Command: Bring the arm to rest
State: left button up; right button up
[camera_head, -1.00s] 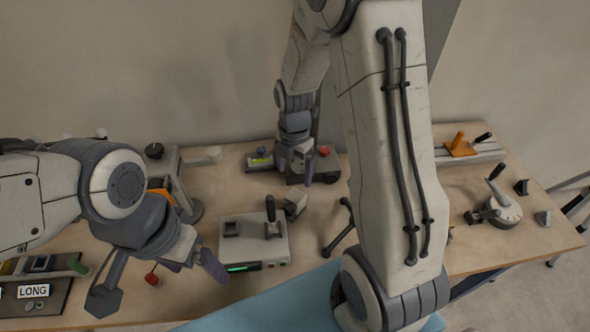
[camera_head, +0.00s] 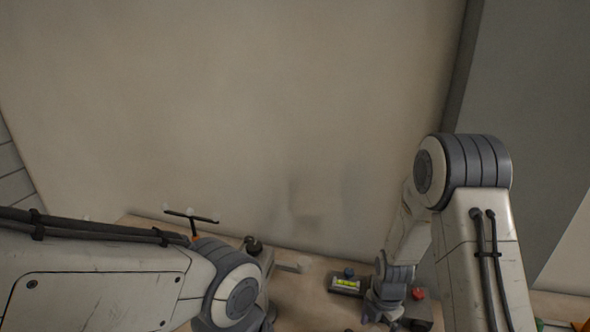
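My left arm (camera_head: 110,285) comes in low from the left, and its grey wrist joint (camera_head: 236,295) is at the bottom edge. The fingers of my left gripper are below the picture. My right arm (camera_head: 483,255) stands bent at the right, its elbow high and its forearm reaching down to the back of the table. My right gripper (camera_head: 384,314) is at the bottom edge, by a dark device with a yellow-green vial (camera_head: 346,284) and a red knob (camera_head: 418,294). Its fingertips are too small and cut off to read.
The wooden table (camera_head: 310,303) shows only as a strip along the bottom. A thin dark T-shaped bar (camera_head: 191,217) and a black knob (camera_head: 253,246) stand at its back left. A plain wall (camera_head: 250,110) fills most of the view, with a grey panel (camera_head: 535,120) at right.

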notch_tip(320, 180, down, 4)
jog(key=shift+r, duration=0.1)
jog(key=shift+w+r, duration=0.1)
jog(key=shift+r, duration=1.05)
